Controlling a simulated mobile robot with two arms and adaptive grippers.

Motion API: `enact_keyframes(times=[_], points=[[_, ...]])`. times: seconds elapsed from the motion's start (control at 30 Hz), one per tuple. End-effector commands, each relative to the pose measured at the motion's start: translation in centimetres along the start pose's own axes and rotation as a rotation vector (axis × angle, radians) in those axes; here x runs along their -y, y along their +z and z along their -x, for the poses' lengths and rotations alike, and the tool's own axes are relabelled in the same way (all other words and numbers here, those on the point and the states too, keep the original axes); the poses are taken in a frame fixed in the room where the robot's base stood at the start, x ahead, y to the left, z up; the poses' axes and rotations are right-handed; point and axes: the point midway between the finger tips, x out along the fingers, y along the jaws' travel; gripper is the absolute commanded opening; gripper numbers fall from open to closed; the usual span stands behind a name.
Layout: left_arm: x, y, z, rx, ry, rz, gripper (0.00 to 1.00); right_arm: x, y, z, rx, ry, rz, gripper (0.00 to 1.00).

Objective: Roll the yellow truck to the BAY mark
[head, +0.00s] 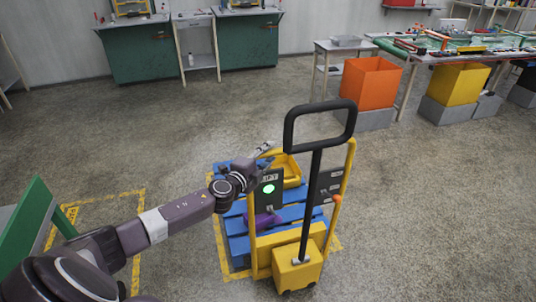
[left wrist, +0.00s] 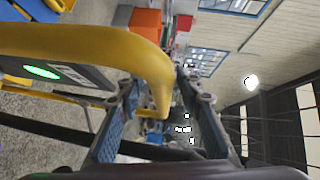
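The yellow truck (head: 297,262) stands upright right of centre in the head view, with a yellow tube frame, a black loop handle (head: 320,124) and a panel with a lit green spot. Behind it lies a blue pallet (head: 236,226). My left gripper (head: 265,152) is at the top left of the truck's frame. In the left wrist view its fingers (left wrist: 160,110) are apart, on either side of the yellow tube (left wrist: 150,55); I cannot tell whether they touch it. A yellow floor outline (head: 140,228) lies at the left, partly behind my arm; no BAY lettering is readable. My right gripper is out of view.
A yellow tray (head: 291,172) and a purple item (head: 262,222) rest on the pallet. A green panel (head: 33,226) stands at the left edge. An orange bin (head: 369,88) and a yellow bin (head: 455,84) stand at the back right. The middle floor is clear.

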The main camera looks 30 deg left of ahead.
Motion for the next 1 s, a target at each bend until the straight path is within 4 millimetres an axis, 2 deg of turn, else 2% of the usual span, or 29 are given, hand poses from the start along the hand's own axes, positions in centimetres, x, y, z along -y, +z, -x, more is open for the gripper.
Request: enact_keyframes(times=[0.03, 0.27, 0.53, 0.73, 0.97, 1.0], points=[[0.0, 0.0, 0.0, 0.000, 0.000, 0.000, 0.25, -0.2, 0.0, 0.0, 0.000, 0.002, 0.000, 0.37], [0.0, 0.0, 0.0, 0.000, 0.000, 0.000, 0.00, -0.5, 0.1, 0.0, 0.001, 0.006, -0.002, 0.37], [-0.1, 0.0, 0.0, 0.000, 0.001, 0.000, 0.00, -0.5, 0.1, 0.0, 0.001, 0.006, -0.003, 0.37], [0.1, 1.4, -1.2, 0.004, -0.002, 0.001, 0.00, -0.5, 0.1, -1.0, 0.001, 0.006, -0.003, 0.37], [0.6, 1.5, -1.3, 0.006, -0.005, -0.001, 0.00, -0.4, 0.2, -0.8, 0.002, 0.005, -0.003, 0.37], [0.6, 1.5, -1.3, 0.005, -0.005, -0.001, 0.21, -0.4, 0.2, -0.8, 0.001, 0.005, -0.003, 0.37]])
